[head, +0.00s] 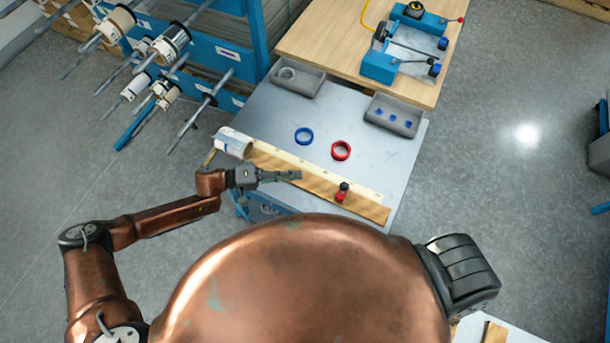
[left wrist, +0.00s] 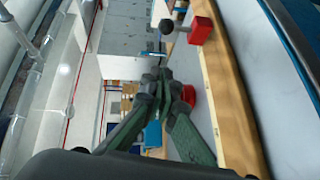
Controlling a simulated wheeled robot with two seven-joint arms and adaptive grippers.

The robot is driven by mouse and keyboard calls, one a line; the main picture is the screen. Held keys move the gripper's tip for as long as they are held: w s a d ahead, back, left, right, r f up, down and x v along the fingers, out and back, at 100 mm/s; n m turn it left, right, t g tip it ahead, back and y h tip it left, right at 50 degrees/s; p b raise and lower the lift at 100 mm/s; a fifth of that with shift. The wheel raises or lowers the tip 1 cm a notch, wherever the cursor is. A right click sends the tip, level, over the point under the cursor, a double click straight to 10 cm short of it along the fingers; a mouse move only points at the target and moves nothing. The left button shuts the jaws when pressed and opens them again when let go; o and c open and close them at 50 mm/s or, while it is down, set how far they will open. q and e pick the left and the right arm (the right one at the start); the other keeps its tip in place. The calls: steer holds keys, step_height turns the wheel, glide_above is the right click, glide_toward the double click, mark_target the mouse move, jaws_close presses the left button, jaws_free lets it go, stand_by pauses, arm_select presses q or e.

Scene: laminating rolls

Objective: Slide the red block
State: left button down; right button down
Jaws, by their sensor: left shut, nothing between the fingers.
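The red block (head: 342,196) with a dark knob on top sits on a wooden strip (head: 290,180) with a pale ruled scale, near its right end. In the left wrist view the red block (left wrist: 201,31) shows at the top, on the wood edge. My left gripper (head: 298,175) is shut and empty, to the left of the block and apart from it, over the strip. Its fingers (left wrist: 163,82) also show in the left wrist view, below the block. My right gripper is not in view.
A white roll (head: 234,143) lies at the strip's left end. A blue ring (head: 304,136) and a red ring (head: 341,150) lie on the grey table (head: 268,115) behind. Two grey trays (head: 298,80) (head: 394,116) stand farther back. A rack of rolls (head: 170,42) stands at left.

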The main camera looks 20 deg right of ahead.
arm_select(q)
glide_toward(343, 190)
steer(key=w+d, duration=0.5)
steer(key=shift+s+d+f+p, duration=0.1)
steer(key=shift+s+d+f, duration=0.15)
steer(key=shift+s, duration=0.25)
steer(key=shift+s+d+f+p, duration=0.15)
steer(key=shift+s+d, duration=0.15)
steer(key=shift+s, duration=0.2)
steer(key=shift+s+d+f+p, duration=0.1)
steer(key=shift+s+d+f, duration=0.2)
steer(key=shift+s, duration=0.2)
steer(key=s+d+p, duration=0.3)
steer(key=s+d, duration=0.4)
